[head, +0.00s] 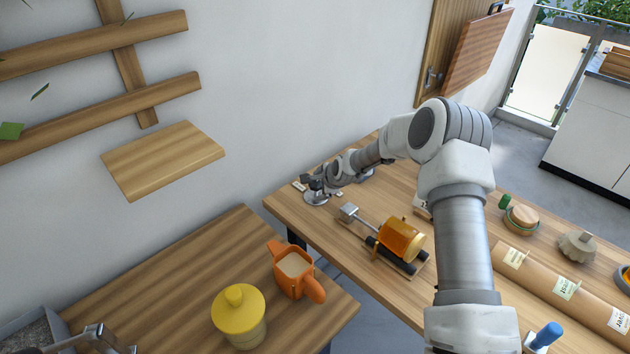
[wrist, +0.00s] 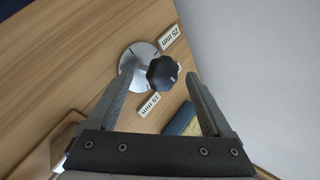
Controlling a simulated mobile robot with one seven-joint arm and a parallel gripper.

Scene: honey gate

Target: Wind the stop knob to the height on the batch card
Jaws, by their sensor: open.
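The dark stop knob (wrist: 163,72) stands over a round silver base plate (wrist: 138,58) in the wrist view. A "25 mm" label (wrist: 171,37) and a "15 mm" label (wrist: 149,104) lie beside the plate. My gripper (wrist: 161,76) is open, its fingers on either side of the knob in the picture; I cannot tell whether either touches it. In the head view my gripper (head: 317,184) is at the far left end of the bench, over a silver plate (head: 316,198), and hides most of the knob. I cannot identify a readable batch card.
On the bench (head: 345,245), an amber cylinder (head: 400,239) lies on dark rollers near my arm. A long brown tube (head: 560,288) with labels lies at right. The wall is close behind.

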